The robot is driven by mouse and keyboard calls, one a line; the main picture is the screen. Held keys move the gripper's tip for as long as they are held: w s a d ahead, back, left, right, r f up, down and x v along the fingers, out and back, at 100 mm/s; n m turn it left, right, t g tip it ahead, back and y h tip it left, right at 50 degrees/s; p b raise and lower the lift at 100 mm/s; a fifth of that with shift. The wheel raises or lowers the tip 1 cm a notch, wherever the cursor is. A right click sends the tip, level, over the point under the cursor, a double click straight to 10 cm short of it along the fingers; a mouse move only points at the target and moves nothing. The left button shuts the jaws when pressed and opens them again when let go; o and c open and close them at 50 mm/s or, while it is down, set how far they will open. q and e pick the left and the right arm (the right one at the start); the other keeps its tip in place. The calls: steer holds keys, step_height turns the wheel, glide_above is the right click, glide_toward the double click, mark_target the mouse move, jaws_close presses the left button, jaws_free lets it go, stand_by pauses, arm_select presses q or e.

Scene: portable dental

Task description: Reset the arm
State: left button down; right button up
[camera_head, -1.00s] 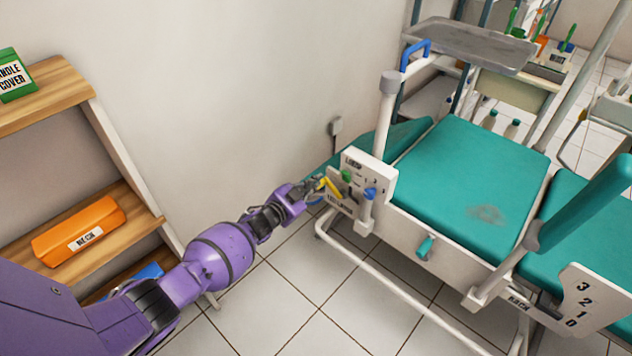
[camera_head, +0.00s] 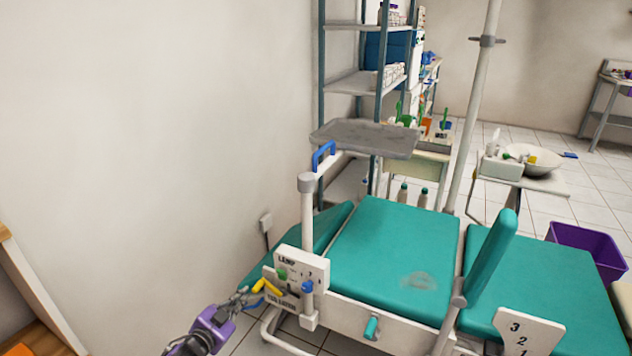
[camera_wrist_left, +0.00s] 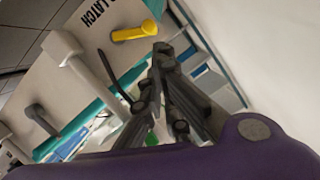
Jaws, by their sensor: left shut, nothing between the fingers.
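My left gripper (camera_head: 240,296) is shut and empty at the lower left of the head view, just left of the white control panel (camera_head: 313,264) on the dental chair's side. The panel carries a yellow lever (camera_head: 271,286), a green knob (camera_head: 282,274) and a blue knob (camera_head: 307,287). In the left wrist view, my left gripper's fingers (camera_wrist_left: 163,52) are together, close below the yellow lever (camera_wrist_left: 136,31) beside the word LATCH. I cannot tell whether they touch it. My right gripper is not in view.
The teal chair (camera_head: 390,255) fills the lower middle. A grey tray (camera_head: 365,138) stands above it, before a shelf rack (camera_head: 352,82). A purple bin (camera_head: 588,250) stands at the right. The wall is at the left, with a wooden shelf edge (camera_head: 30,300) at lower left.

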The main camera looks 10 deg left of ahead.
arm_select(q)
steer(key=s+d+f+n+g, duration=0.15)
steer(key=s+d, duration=0.25)
steer(key=s, duration=0.5)
steer(key=s+d+f+n+g+y, duration=0.1)
steer(key=s+d+f, duration=0.25)
steer(key=s, duration=0.55)
steer(key=s+d+f+n+g, duration=0.15)
steer(key=s+d, duration=0.25)
steer(key=s, duration=0.4)
steer(key=s+a+n+g+y, duration=0.2)
steer(key=s+n+g, duration=0.25)
steer(key=s, duration=3.05)
steer(key=w+r+t+p, duration=0.1)
steer(key=w+r+p, duration=0.3)
steer(key=r+p, duration=0.6)
steer(key=w+d+r+m+t+p, duration=0.1)
steer(key=w+r+p, duration=0.3)
steer(key=r+p, duration=0.7)
steer(key=shift+w+r+p, duration=0.2)
steer(key=shift+w+p, duration=0.05)
steer(key=shift+p, duration=0.55)
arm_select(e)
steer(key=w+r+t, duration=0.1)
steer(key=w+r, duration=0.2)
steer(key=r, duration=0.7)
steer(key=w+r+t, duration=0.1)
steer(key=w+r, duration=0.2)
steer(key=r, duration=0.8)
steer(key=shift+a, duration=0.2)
